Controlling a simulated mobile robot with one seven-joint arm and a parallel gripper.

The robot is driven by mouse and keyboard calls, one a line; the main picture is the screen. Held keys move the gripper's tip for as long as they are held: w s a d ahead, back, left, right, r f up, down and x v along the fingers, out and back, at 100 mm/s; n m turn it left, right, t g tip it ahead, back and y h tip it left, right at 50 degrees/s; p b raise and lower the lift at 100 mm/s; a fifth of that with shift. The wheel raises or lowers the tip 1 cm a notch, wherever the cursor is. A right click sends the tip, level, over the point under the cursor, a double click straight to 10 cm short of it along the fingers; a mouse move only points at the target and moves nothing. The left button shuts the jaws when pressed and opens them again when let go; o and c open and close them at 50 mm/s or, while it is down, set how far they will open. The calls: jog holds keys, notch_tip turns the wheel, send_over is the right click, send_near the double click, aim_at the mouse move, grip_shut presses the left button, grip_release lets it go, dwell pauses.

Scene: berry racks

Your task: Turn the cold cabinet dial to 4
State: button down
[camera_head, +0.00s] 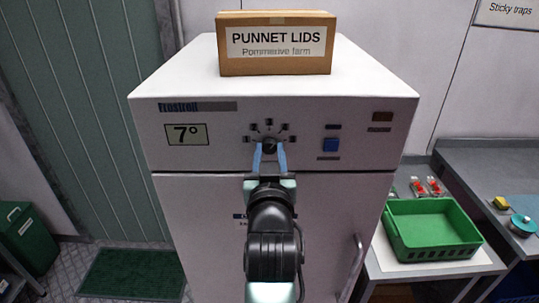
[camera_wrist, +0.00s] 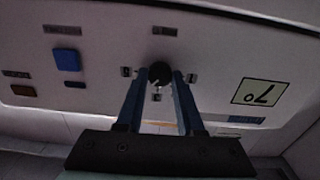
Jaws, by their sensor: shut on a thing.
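The cold cabinet (camera_head: 360,115) is a white unit with a control panel across its upper front. Its dial (camera_head: 269,146) is a small dark knob with several marks around it, too small to read. A display (camera_head: 187,134) left of the dial shows 7°. My gripper (camera_head: 269,150) reaches the panel with its two blue fingers on either side of the dial, shut on it. In the wrist view, which is upside down, the dark dial (camera_wrist: 160,74) sits between the fingertips (camera_wrist: 160,82). The dial's pointer direction cannot be made out.
A blue button (camera_head: 330,145) sits right of the dial. A cardboard box labelled PUNNET LIDS (camera_head: 275,45) stands on the cabinet top. A green crate (camera_head: 432,228) rests on a low table at the right. The cabinet door handle (camera_head: 352,268) is at lower right.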

jog(key=shift+m, duration=0.3)
jog(key=c, duration=0.5)
grip_release()
jog(key=shift+s+f+b, duration=0.15)
jog(key=shift+s+b, duration=0.15)
jog(key=shift+s, duration=0.2)
jog(key=s+b, duration=0.4)
jog(key=s, duration=0.8)
jog(key=s+r+t, duration=0.3)
jog(key=r, duration=0.6)
jog(key=s+r+t, duration=0.3)
jog(key=s+r, duration=0.1)
jog(key=r, duration=0.6)
jog(key=s+r+t, duration=0.3)
jog(key=r, duration=0.7)
jog(key=shift+s+a, duration=0.15)
jog(key=shift+s, duration=0.2)
